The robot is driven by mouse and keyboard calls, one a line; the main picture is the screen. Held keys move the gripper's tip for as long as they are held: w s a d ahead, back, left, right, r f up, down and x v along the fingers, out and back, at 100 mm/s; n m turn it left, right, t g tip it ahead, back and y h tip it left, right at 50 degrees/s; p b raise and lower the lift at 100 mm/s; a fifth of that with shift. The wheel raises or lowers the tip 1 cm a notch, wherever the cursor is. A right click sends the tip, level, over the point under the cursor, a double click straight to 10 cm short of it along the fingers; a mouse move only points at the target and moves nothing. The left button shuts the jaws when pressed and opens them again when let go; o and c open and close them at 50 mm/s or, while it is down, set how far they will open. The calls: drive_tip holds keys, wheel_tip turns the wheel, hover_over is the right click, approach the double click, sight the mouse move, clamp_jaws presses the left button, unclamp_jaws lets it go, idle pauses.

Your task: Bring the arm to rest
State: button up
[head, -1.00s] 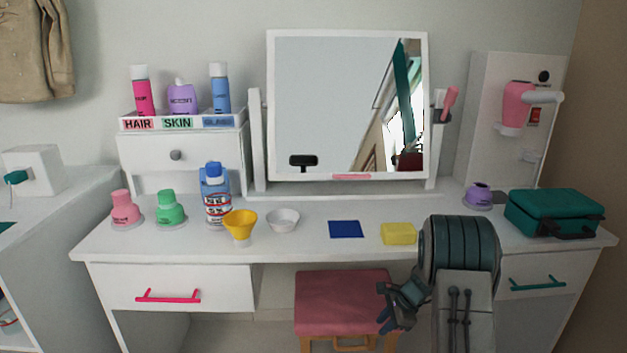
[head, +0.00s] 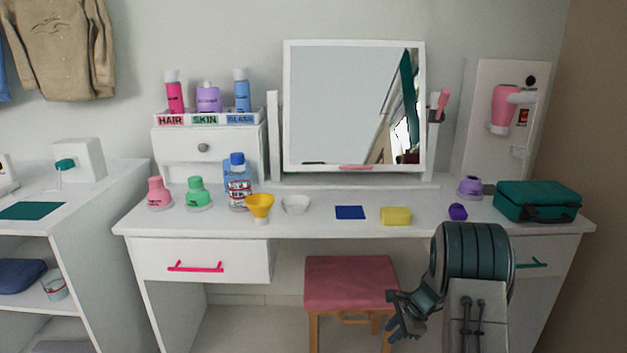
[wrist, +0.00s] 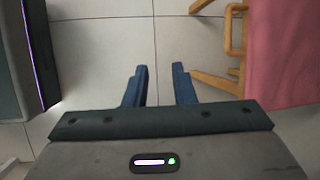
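My arm is folded in front of the dressing table (head: 300,222), low at the right of the head view. My gripper (head: 391,316) hangs below the tabletop, in front of the pink stool (head: 350,278). In the wrist view my gripper (wrist: 160,80) points down at the tiled floor. Its two blue fingers stand apart with nothing between them. The stool (wrist: 290,55) shows to the right of the fingers there, apart from them.
On the tabletop stand a yellow funnel (head: 259,206), a white bowl (head: 296,204), a blue cloth (head: 350,212), a yellow sponge (head: 396,216) and a teal case (head: 537,201). A white shelf unit (head: 100,255) stands at the left. Tiled floor (wrist: 100,45) lies open under my gripper.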

drive_tip(key=s+a+r+n+h+p, duration=0.1)
drive_tip(key=s+a+r+n+p, duration=0.2)
drive_tip(key=r, duration=0.7)
drive_tip(key=s+a+r+n+p, duration=0.1)
drive_tip(key=s+r+n+p, duration=0.3)
drive_tip(key=r, duration=0.6)
drive_tip(key=s+a+r+n+h+p, duration=0.1)
drive_tip(key=s+a+r+p, duration=0.1)
drive_tip(key=s+r+p, duration=0.65)
drive_tip(key=s+r+n+h+p, duration=0.2)
drive_tip(key=s+r+n+p, duration=0.7)
drive_tip(key=s+r, duration=0.6)
wheel_tip(320, 180, up, 4)
drive_tip(key=shift+s+a+r+t+h, duration=0.25)
drive_tip(key=shift+a+t+h, duration=0.05)
drive_tip(key=shift+a+t, duration=0.1)
